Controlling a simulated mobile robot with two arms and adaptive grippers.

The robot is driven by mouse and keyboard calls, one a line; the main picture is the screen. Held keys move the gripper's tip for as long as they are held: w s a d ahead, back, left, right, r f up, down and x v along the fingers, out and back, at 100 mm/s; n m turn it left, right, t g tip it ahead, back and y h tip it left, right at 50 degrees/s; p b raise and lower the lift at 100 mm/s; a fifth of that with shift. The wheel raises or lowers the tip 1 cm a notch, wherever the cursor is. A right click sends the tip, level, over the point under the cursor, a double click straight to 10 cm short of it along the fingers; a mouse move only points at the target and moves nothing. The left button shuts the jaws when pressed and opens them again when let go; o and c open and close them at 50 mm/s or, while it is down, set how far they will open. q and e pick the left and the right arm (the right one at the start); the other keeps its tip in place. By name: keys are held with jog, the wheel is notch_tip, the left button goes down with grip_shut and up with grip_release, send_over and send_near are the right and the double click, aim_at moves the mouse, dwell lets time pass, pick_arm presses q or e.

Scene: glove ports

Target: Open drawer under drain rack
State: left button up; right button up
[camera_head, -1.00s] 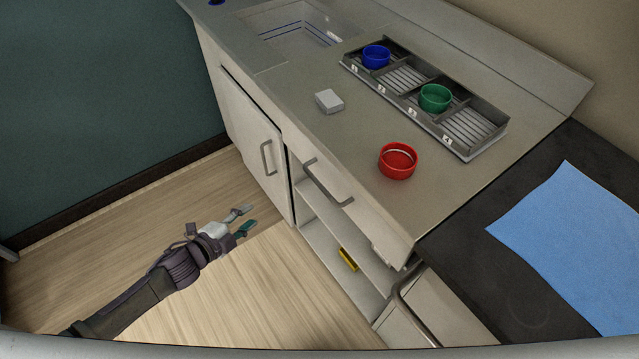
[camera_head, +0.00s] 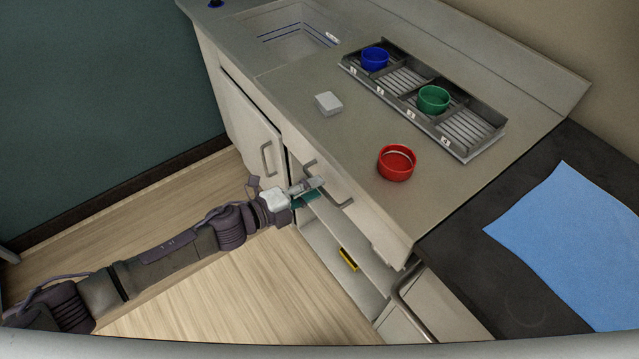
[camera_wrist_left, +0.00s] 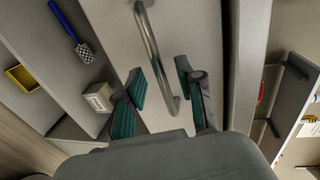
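The drawer (camera_head: 372,215) is a pale front below the counter edge, under the drain rack (camera_head: 468,127), and looks shut. Its curved metal handle (camera_head: 336,201) is partly hidden by my left gripper (camera_head: 308,190), which is at the handle's left end. In the left wrist view the handle (camera_wrist_left: 152,48) runs between the two teal fingers of the left gripper (camera_wrist_left: 160,78). The fingers are apart, on either side of the bar, with a gap to it. I cannot tell how deep the bar sits between them. My right gripper is not in view.
A cabinet door (camera_head: 250,140) stands left of an open shelf with a yellow item (camera_head: 348,259). A blue-handled brush (camera_wrist_left: 70,28) and white box (camera_wrist_left: 98,97) show on the shelf. On the counter are a red bowl (camera_head: 397,163) and white block (camera_head: 328,103). Floor in front is clear.

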pick_arm(q)
jog(key=shift+x, duration=1.2)
grip_shut()
